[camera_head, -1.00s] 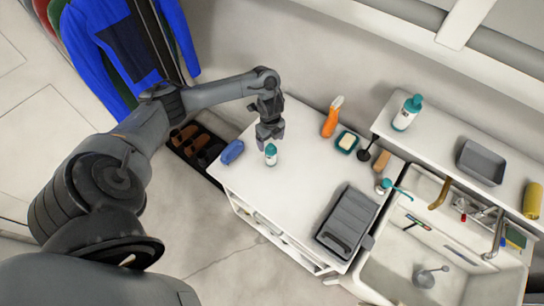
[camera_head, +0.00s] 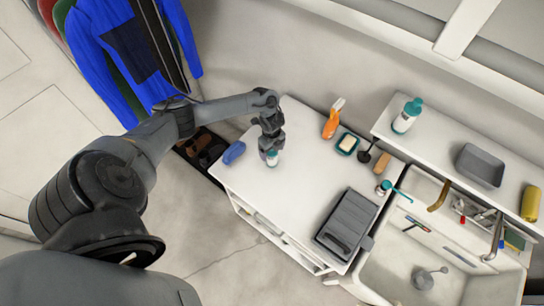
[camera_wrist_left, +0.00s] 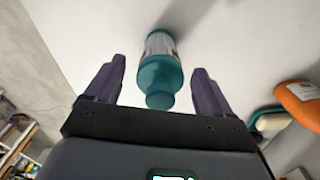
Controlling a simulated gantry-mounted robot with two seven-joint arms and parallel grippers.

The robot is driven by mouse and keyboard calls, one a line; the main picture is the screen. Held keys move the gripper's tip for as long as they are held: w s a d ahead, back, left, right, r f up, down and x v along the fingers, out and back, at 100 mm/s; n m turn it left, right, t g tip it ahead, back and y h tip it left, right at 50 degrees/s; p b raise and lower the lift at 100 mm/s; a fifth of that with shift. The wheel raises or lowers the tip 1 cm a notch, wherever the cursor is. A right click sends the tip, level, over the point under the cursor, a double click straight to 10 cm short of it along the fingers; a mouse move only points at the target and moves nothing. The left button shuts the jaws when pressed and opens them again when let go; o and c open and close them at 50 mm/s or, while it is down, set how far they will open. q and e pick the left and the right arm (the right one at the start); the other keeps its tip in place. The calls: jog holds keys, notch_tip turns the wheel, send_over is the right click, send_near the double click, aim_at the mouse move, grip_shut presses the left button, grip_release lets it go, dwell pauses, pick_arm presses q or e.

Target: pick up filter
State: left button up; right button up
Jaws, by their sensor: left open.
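A small white bottle (camera_head: 272,159) with a teal cap stands on the white cabinet top; I cannot tell whether this is the filter. In the left wrist view the bottle (camera_wrist_left: 160,45) shows its teal cap (camera_wrist_left: 160,78) toward me, between the two fingers. My left gripper (camera_head: 267,150) is over the bottle, partly hiding it in the head view. In the left wrist view my left gripper (camera_wrist_left: 158,72) is open, with a gap between each finger and the bottle. My right gripper is not in view.
On the white cabinet (camera_head: 290,195) are a blue object (camera_head: 234,152), an orange spray bottle (camera_head: 332,122), a teal soap dish (camera_head: 347,144) and a dark grey case (camera_head: 346,222). A sink (camera_head: 410,262) adjoins at the right. The cabinet's middle is clear.

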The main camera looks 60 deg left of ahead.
pick_arm(q)
grip_shut()
dwell(0.3)
jog(key=shift+r, duration=0.2)
